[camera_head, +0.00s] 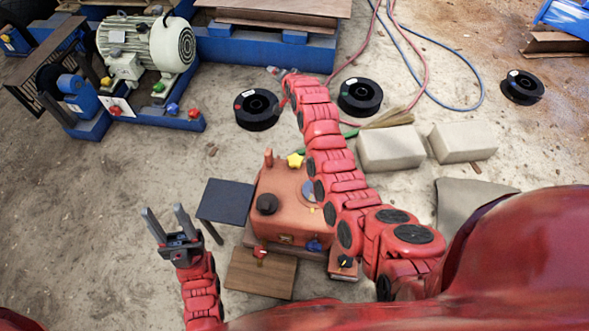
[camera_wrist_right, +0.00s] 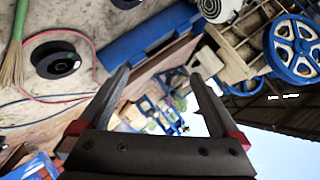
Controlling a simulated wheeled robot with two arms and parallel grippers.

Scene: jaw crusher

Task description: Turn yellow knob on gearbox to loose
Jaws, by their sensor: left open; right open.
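The gearbox (camera_head: 283,206) is an orange-red box below the middle of the head view. A yellow star-shaped knob (camera_head: 295,160) sits at its far edge, just left of my right arm. A black cap (camera_head: 267,204) is on its top. My left gripper (camera_head: 166,210) is open and empty, left of the gearbox and apart from it, with its fingers pointing up the picture. My right arm passes over the gearbox's right side and hides part of it. My right gripper (camera_wrist_right: 160,72) is open and empty in the right wrist view, pointing away from the gearbox.
A dark plate (camera_head: 226,201) stands between my left gripper and the gearbox. Black spools (camera_head: 257,109), pale blocks (camera_head: 390,148) and hoses lie beyond. A motor (camera_head: 146,45) on a blue base is at upper left. Floor at left is clear.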

